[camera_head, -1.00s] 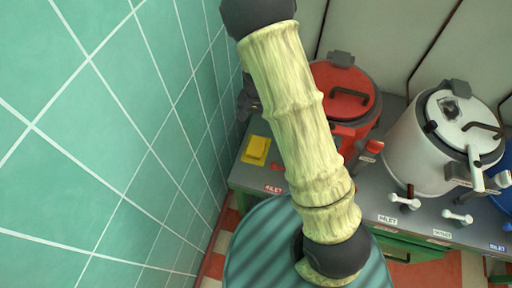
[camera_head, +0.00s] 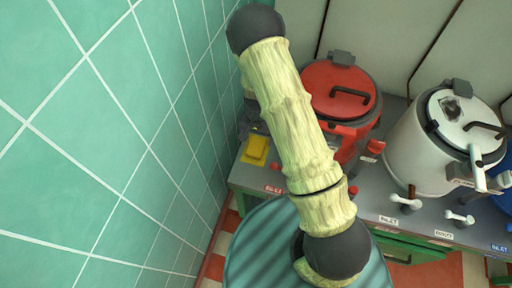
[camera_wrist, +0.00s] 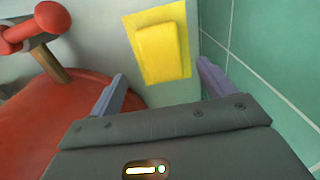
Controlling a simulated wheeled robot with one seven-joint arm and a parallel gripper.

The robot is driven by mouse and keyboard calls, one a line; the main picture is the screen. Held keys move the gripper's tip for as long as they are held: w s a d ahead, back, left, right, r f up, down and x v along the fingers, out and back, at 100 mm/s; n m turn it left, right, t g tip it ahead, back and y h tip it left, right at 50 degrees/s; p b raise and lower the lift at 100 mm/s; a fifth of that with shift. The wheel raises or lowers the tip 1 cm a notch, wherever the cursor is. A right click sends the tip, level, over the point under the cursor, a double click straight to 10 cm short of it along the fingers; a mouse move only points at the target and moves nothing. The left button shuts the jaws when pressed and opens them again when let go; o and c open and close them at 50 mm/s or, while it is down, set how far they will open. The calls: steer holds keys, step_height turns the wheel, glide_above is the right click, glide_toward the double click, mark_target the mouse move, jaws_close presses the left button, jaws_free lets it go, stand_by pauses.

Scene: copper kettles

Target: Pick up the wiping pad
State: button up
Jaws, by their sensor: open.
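The wiping pad is a yellow block (camera_head: 256,149) on the left end of the grey counter in the head view, close to the tiled wall. In the wrist view the yellow pad (camera_wrist: 162,53) lies on a flat yellow square, ahead of my fingers and between their lines. My gripper (camera_wrist: 160,85) is open and empty, with its two purple-grey fingers apart and not touching the pad. In the head view my arm reaches over the counter, and the gripper is mostly hidden behind it.
A red kettle (camera_head: 341,92) stands right of the pad; its red body and red valve handle (camera_wrist: 33,28) are close to my left finger in the wrist view. A white kettle (camera_head: 430,150) stands further right. The green tiled wall (camera_wrist: 265,50) is close on the right.

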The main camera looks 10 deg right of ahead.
mark_target(256, 146)
steer(key=shift+w+a+f, duration=0.1)
steer(key=shift+f, duration=2.5)
steer(key=c, duration=1.1)
steer(key=shift+o, duration=0.2)
steer(key=shift+r, duration=0.1)
step_height(256, 146, up, 10)
